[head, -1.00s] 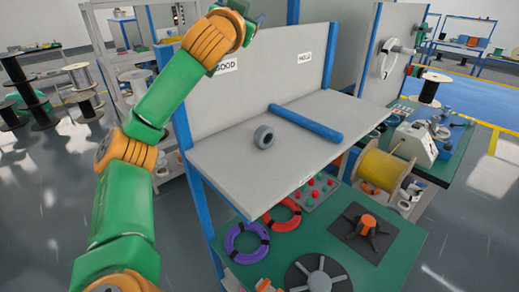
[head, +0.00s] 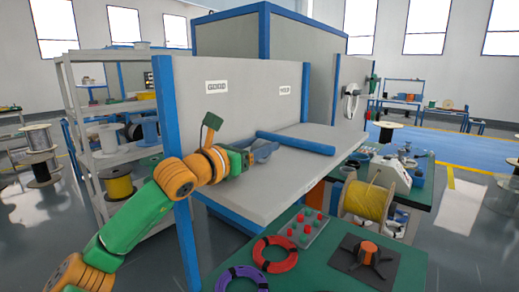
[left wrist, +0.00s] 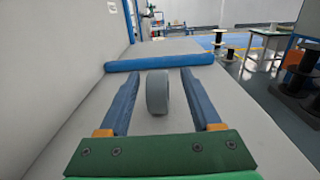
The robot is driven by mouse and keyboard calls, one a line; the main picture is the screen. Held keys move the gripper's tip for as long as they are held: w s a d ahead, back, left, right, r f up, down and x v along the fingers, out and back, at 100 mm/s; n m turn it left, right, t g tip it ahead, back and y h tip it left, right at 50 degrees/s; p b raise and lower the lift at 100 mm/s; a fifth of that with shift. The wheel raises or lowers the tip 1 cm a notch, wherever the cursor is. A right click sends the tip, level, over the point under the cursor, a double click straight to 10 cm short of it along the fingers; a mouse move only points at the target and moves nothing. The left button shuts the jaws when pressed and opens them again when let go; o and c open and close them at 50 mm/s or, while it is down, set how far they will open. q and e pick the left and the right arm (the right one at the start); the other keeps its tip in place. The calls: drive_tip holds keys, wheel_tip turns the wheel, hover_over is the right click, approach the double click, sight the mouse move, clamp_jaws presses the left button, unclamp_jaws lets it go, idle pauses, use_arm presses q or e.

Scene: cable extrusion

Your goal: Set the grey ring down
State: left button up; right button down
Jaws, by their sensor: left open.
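The grey ring (left wrist: 157,93) stands upright on the grey shelf (left wrist: 235,125) in the left wrist view. It sits between the two blue fingers of my left gripper (left wrist: 160,73), with a visible gap on each side. The left gripper is open; it also shows in the head view (head: 264,151), low over the shelf. In the head view the ring cannot be made out behind the gripper. My right gripper is in neither current view.
A blue bar (head: 296,143) lies across the shelf just beyond the ring. A back panel (head: 240,107) with labels rises along the shelf's left side. Below is a green table with a red ring (head: 275,254) and a purple ring (head: 242,279). The shelf's right part is clear.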

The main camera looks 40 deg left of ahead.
sight(262, 140)
use_arm(q)
drive_tip(key=w+p, duration=0.3)
drive_tip(key=shift+w+a+r, duration=0.2)
drive_tip(key=shift+w+r, duration=0.1)
drive_tip(key=shift+r, duration=0.05)
drive_tip(key=shift+w+f, duration=0.15)
drive_tip(key=shift+w, duration=0.2)
drive_tip(key=shift+f, duration=0.2)
clamp_jaws()
use_arm(e)
wheel_tip(262, 140, up, 4)
drive_tip(key=shift+r, duration=0.1)
